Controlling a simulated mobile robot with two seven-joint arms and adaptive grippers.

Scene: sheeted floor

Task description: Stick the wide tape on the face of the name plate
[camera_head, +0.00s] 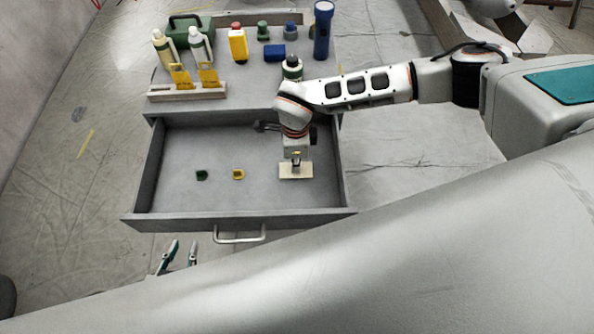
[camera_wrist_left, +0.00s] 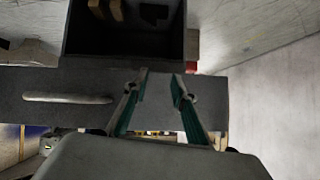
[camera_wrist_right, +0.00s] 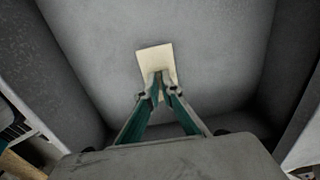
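A flat cream plate (camera_head: 297,171) is in the right part of the open drawer; which task object it is, I cannot tell. It also shows in the right wrist view (camera_wrist_right: 152,56). My right gripper (camera_head: 296,164) is down at this plate, its fingers close together over the plate's near part. Whether they pinch it is unclear. A small green piece (camera_head: 201,175) and a small yellow piece (camera_head: 238,174) lie on the drawer floor to the left. My left gripper (camera_head: 179,257) is open and empty, outside the drawer, in front of its handle side.
The grey drawer (camera_head: 140,185) is pulled out, with a metal handle (camera_head: 240,238). On the cabinet top stand white bottles (camera_head: 200,45), a yellow bottle (camera_head: 238,44), a blue flashlight (camera_head: 322,32), a green case (camera_head: 188,28) and a wooden strip (camera_head: 186,93) with yellow pieces. The drawer's left half is mostly free.

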